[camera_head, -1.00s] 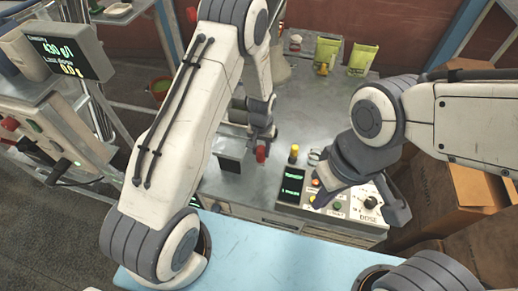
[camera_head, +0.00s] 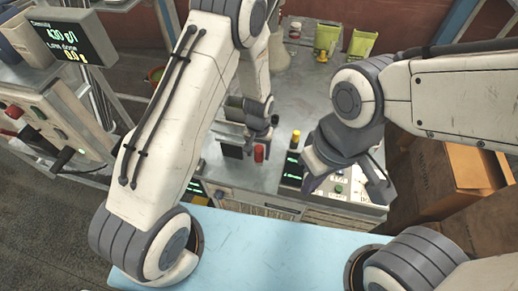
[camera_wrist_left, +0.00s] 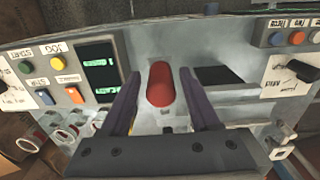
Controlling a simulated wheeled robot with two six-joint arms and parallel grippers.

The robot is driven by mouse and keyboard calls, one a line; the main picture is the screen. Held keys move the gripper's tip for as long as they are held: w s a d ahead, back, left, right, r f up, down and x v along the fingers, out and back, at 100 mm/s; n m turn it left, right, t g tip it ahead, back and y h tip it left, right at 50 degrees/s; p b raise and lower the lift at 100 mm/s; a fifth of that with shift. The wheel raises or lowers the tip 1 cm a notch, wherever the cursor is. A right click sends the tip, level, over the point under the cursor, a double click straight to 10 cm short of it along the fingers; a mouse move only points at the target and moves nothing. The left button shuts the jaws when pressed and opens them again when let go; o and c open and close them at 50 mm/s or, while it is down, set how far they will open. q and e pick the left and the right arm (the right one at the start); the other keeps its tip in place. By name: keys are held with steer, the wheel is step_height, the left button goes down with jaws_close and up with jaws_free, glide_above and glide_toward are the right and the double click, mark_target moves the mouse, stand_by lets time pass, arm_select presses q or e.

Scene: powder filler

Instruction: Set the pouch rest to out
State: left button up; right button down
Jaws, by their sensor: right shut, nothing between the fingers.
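A red handle (camera_head: 259,152) stands at the front of the grey machine top, left of the control panel. I take it as part of the pouch rest, but its setting is not readable. In the left wrist view, the red handle (camera_wrist_left: 160,83) lies between the spread fingers of my left gripper (camera_wrist_left: 161,74), with gaps on both sides. In the head view my left gripper (camera_head: 262,126) is just behind the handle, partly hidden by its own arm. My right gripper (camera_head: 347,182) is shut and empty above the control panel.
The control panel (camera_head: 378,208) with buttons and a lit display (camera_head: 291,166) is right of the handle. A yellow-topped post (camera_head: 295,138) stands near it. Green pouches (camera_head: 362,42) stand at the back. Cardboard boxes (camera_head: 462,185) are at the right.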

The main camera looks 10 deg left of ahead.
arm_select(q)
steer(key=shift+w, duration=0.2)
steer(key=shift+r, duration=0.1)
steer(key=shift+r, duration=0.25)
step_height(320, 180, up, 9)
steer(key=shift+f+b, duration=0.2)
steer(key=shift+b, duration=0.35)
steer(key=shift+r, duration=0.6)
